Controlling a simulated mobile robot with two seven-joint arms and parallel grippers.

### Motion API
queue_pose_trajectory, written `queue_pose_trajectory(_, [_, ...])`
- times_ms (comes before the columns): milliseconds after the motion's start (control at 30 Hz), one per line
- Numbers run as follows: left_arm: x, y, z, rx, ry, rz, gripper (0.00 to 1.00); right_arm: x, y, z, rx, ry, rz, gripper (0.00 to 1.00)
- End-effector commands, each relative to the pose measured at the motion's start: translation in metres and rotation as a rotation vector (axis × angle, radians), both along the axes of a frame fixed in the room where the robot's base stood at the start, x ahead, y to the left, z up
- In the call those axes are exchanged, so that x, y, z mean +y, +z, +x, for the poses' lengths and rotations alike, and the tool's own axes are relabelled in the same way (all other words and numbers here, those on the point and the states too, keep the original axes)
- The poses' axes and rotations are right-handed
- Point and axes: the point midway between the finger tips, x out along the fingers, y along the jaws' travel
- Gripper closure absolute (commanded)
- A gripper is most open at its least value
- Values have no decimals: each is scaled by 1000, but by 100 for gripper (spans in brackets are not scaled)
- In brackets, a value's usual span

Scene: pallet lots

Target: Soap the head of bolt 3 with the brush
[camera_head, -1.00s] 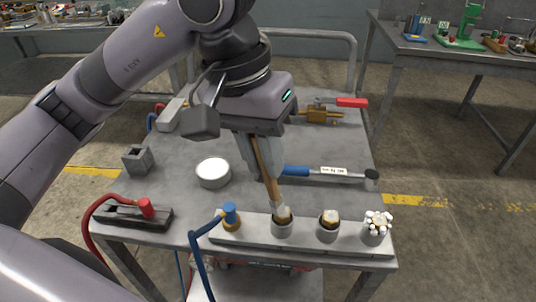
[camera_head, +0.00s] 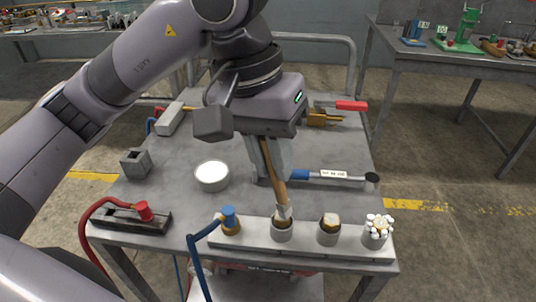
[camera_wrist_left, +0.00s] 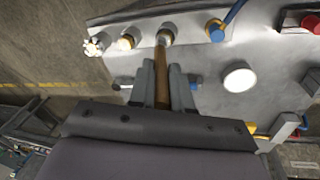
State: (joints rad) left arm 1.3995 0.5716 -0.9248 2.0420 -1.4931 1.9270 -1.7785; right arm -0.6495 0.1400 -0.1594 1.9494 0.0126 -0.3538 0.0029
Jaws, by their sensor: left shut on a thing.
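My left gripper (camera_head: 272,170) is shut on the brush (camera_head: 276,192), which has a brown wooden handle and points down. Its pale tip is at a bolt (camera_head: 281,222) in a round collar on the pale bar (camera_head: 262,245). Whether the tip touches the bolt head is hard to tell. Another bolt (camera_head: 329,222) with a bare brass-coloured head stands to the right. The rightmost bolt (camera_head: 376,227) has white foam blobs on its head. The brush also shows in the left wrist view (camera_wrist_left: 162,82). No bolt numbers are readable. My right gripper is not in view.
A blue-capped fitting with a hose (camera_head: 230,220) is at the bar's left end.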

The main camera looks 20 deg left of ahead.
Motion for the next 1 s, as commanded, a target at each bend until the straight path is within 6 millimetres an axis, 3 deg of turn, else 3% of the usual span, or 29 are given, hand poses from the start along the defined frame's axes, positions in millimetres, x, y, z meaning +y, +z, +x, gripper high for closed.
queue_pose_trajectory(1000, [7, 1, -2, -1, 0, -1, 100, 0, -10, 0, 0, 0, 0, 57])
